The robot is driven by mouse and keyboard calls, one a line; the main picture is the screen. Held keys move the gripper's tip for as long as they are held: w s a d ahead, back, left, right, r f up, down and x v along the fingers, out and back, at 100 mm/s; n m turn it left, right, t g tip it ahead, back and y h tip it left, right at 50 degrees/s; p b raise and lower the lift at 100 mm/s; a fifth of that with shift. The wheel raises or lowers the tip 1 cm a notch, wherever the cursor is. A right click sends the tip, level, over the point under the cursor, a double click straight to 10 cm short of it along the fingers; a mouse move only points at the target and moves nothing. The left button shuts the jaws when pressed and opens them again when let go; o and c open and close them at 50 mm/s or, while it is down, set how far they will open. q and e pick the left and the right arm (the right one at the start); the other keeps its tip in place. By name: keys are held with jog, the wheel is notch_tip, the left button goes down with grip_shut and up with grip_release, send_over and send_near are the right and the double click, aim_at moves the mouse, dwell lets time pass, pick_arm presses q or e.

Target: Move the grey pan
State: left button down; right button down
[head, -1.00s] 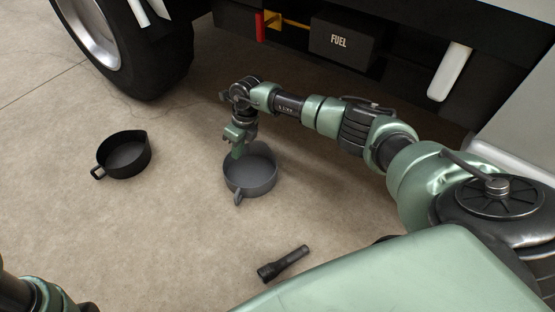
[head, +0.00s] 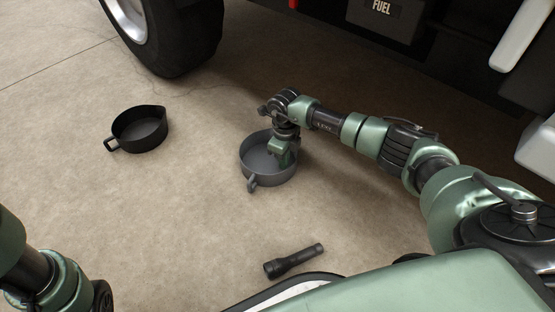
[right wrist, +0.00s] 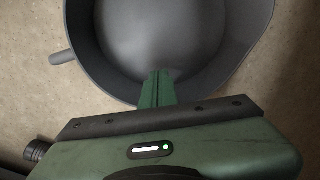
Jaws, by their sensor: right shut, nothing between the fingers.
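The grey pan (head: 268,178) sits upright on the floor, with its short handle toward the front left in the head view. In the right wrist view the grey pan (right wrist: 170,38) fills the top, its handle at the left. My right gripper (head: 282,162) is over the right part of the pan, its fingers reaching down at the pan's inside. In the right wrist view its green fingers (right wrist: 157,84) are together near the pan's lower wall, with nothing between them. Whether they touch the pan is unclear. My left arm shows at the lower left; its gripper is out of view.
A black pan (head: 140,133) stands on the floor to the left. A black flashlight (head: 294,261) lies in front of the grey pan. A vehicle wheel (head: 178,40) and a FUEL box (head: 384,18) are at the back. Floor between the two pans is clear.

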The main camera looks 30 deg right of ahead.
jog(key=shift+s+d, duration=0.3)
jog(key=shift+s, duration=0.25)
jog(key=shift+s+d+r+p, duration=0.1)
jog(key=shift+s+d+p, duration=0.1)
jog(key=shift+s+p, duration=0.1)
jog(key=s+d+p, duration=0.1)
jog(key=s+p, duration=0.1)
jog(key=p, duration=0.1)
jog(key=shift+s+d+r, duration=0.15)
jog(key=shift+s+d, duration=0.1)
jog(key=shift+d, duration=0.1)
jog(key=shift+s+f, duration=0.15)
jog(key=shift+f, duration=0.15)
